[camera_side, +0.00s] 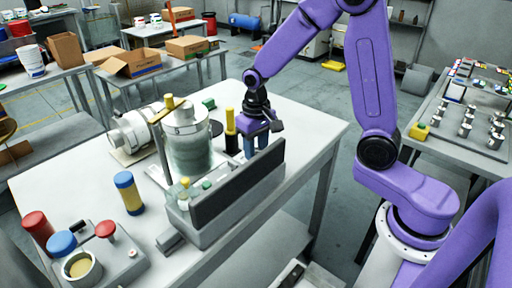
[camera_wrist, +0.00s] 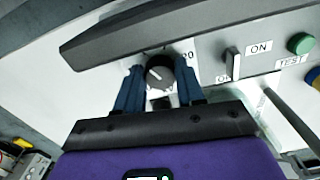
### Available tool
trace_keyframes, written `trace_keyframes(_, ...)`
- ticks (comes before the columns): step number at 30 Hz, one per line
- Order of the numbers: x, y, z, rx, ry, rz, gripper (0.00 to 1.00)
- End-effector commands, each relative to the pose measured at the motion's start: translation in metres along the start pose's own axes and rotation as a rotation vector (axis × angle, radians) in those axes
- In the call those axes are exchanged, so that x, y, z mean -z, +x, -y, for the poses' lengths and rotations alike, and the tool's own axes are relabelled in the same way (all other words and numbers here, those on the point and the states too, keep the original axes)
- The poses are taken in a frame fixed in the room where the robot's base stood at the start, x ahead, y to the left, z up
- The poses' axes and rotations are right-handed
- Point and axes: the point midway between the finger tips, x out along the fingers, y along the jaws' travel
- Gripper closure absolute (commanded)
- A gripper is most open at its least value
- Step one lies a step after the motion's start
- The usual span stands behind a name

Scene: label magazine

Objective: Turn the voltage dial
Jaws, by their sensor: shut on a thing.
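The voltage dial (camera_wrist: 160,72) is a dark round knob with a white pointer line on the grey panel (camera_wrist: 215,52) in the wrist view. My gripper (camera_wrist: 160,84) has its two blue fingers on either side of the dial, shut on it. In the side view my gripper (camera_side: 249,146) reaches down at the right end of the grey control box (camera_side: 205,222). The dial is hidden there behind the box's dark raised plate (camera_side: 240,185). The number label beside the dial is partly covered.
Right of the dial are a toggle switch (camera_wrist: 232,64) marked ON, a green button (camera_wrist: 300,43) and a TEST label (camera_wrist: 291,61). A glass cylinder (camera_side: 190,150) and a yellow-black post (camera_side: 230,124) stand close to my gripper. The table's right corner (camera_side: 325,125) is clear.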

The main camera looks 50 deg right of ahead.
Motion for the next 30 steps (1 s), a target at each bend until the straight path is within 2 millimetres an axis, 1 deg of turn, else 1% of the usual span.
trace_keyframes(1,0.0,-0.001,0.0,0.001,0.0,-0.002,0.59)
trace_keyframes(2,0.0,-0.001,0.0,0.001,-0.001,-0.002,0.49)
trace_keyframes(3,0.0,-0.001,0.0,0.001,-0.001,-0.002,0.37)
trace_keyframes(12,0.0,-0.001,0.0,0.001,-0.001,-0.001,0.37)
trace_keyframes(14,0.001,-0.003,0.0,0.001,-0.001,-0.002,0.37)
trace_keyframes(17,0.001,-0.012,0.001,0.002,-0.001,-0.005,0.37)
trace_keyframes(20,0.001,-0.028,0.0,0.002,0.0,-0.007,0.37)
trace_keyframes(30,0.001,-0.1,0.001,0.003,-0.001,-0.008,0.37)
